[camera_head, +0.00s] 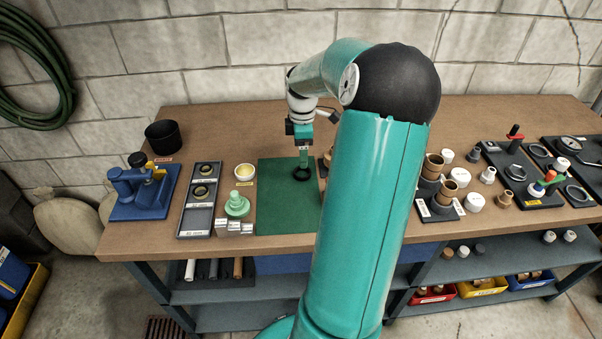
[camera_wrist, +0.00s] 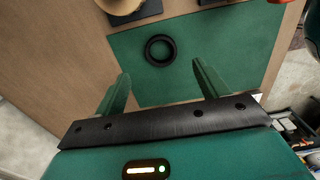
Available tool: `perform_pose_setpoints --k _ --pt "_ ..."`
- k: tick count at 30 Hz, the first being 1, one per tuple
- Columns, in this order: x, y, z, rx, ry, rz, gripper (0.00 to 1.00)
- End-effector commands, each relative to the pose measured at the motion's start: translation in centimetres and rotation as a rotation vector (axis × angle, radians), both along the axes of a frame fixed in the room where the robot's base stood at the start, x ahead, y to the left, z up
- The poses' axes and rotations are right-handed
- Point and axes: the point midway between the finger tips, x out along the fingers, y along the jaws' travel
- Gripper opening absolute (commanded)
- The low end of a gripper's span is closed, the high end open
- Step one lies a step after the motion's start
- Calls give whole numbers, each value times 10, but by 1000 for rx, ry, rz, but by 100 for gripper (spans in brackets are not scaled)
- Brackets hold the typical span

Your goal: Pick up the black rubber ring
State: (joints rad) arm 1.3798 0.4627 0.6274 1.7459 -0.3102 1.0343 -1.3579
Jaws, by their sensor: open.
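The black rubber ring (camera_head: 301,174) lies flat on the green mat (camera_head: 285,215) in the head view. In the wrist view the ring (camera_wrist: 160,50) lies on the mat (camera_wrist: 240,35), beyond the fingertips and roughly midway between their lines. My gripper (camera_head: 304,163) is above the mat, just behind the ring in the head view. In the wrist view my gripper (camera_wrist: 160,80) has its two green fingers spread wide with nothing between them. I cannot tell the exact height of the fingertips above the mat.
Left of the mat stand a green stepped part (camera_head: 237,205), a yellow-lined bowl (camera_head: 244,172) and a black tray with rings (camera_head: 185,220). Farther left are a blue fixture (camera_head: 140,190) and a black cup (camera_head: 164,137). Fittings (camera_head: 441,203) stand to the right. The mat around the ring is clear.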

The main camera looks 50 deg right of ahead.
Motion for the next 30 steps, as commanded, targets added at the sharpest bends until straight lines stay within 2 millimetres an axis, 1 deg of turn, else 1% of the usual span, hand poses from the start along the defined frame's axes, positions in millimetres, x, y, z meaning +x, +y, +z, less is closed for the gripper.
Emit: perform_pose_setpoints --k 1,2,8,16,19,25,26,30 --pt "0 1 -8 3 1 2 73" --pt "1 1 -12 3 1 1 73" --pt "1 1 -26 2 1 3 73" --pt "1 2 -65 3 0 5 73" --pt "1 2 -70 0 -1 6 73" --pt "1 2 -71 -2 -1 5 73" --pt "1 2 -71 -2 -1 5 69" --pt "1 2 -71 -2 -1 5 42"
